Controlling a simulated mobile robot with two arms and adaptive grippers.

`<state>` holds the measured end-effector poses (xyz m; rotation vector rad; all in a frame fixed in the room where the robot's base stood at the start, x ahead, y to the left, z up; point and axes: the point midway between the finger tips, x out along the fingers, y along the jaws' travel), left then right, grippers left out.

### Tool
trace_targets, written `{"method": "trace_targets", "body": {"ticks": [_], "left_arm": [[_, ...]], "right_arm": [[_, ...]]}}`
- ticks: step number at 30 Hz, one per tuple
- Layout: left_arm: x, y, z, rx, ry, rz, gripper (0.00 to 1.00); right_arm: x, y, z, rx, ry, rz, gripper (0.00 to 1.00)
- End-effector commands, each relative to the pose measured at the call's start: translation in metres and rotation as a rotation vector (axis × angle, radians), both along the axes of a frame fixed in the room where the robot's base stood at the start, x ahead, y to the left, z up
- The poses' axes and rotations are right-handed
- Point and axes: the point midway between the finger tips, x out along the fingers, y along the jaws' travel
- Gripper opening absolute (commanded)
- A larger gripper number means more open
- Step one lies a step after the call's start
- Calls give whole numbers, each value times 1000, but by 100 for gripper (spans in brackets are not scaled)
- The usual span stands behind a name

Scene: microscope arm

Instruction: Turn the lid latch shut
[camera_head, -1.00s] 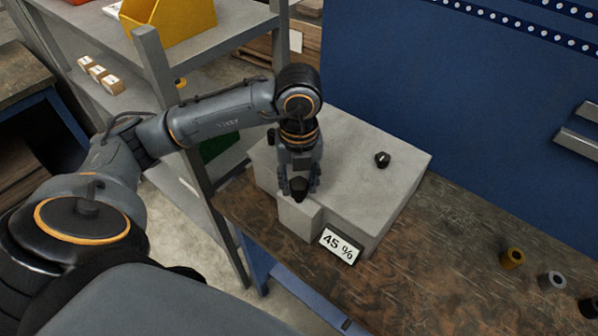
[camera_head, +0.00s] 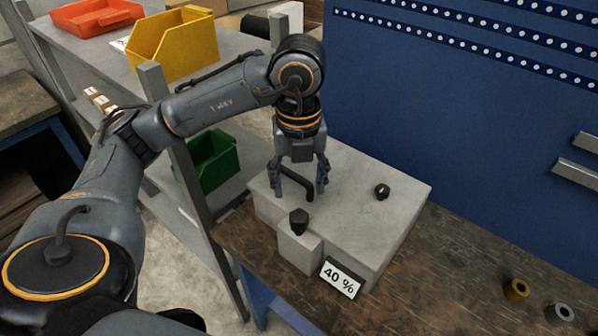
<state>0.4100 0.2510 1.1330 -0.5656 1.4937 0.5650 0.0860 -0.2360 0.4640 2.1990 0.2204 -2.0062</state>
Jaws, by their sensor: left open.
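A grey box (camera_head: 345,215) stands on the workbench. Its top carries a black bent handle (camera_head: 297,182) at the back left and a small black knob with a white mark (camera_head: 382,191) on the right. A black knob (camera_head: 299,222) sits on the lower block at the box's front left. I cannot tell for certain which of these is the latch. My left gripper (camera_head: 299,191) points down with its fingers spread on either side of the bent handle, empty; contact cannot be told. A display on the front reads 40 % (camera_head: 341,279). My right gripper is not in view.
A blue panel (camera_head: 440,110) rises behind. Shelves at left hold yellow (camera_head: 172,45), red (camera_head: 95,18) and green (camera_head: 207,160) bins.

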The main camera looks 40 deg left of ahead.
Motion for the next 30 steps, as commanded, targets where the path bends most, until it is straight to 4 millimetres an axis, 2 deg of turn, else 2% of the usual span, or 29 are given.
{"method": "trace_targets", "body": {"ticks": [3,7,30], "left_arm": [[1,0,13,1,-3,1,59],[0,0,20,1,-1,2,59],[0,0,22,0,1,1,59]], "right_arm": [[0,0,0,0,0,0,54],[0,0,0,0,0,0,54],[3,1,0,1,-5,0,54]]}}
